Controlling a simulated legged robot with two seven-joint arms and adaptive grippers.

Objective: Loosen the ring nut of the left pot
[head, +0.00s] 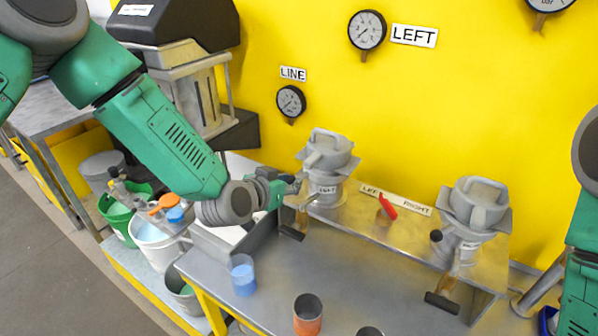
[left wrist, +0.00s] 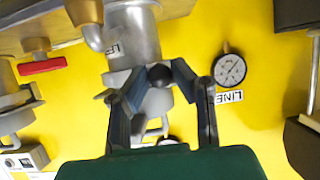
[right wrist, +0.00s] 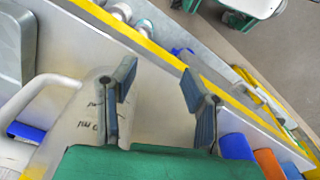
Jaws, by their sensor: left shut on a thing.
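The left pot (head: 324,188) is a grey metal vessel with a clamped lid, marked LEFT, on the raised metal shelf. It also shows in the left wrist view (left wrist: 133,42), where the picture is turned over. My left gripper (head: 295,187) reaches it from the left, at ring-nut height. In the left wrist view, my left gripper (left wrist: 156,80) has its fingers on both sides of a black ball knob (left wrist: 159,76), shut on this ring nut handle. The ring nut itself is largely hidden. My right gripper (right wrist: 158,82) is open and empty, away from the pots.
The right pot (head: 474,207) stands further right, with its own black knob (head: 436,236). A red-handled valve (head: 386,208) sits between the pots. A blue beaker (head: 243,278) and an orange-filled cup (head: 308,316) stand on the table. Gauges hang on the yellow wall.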

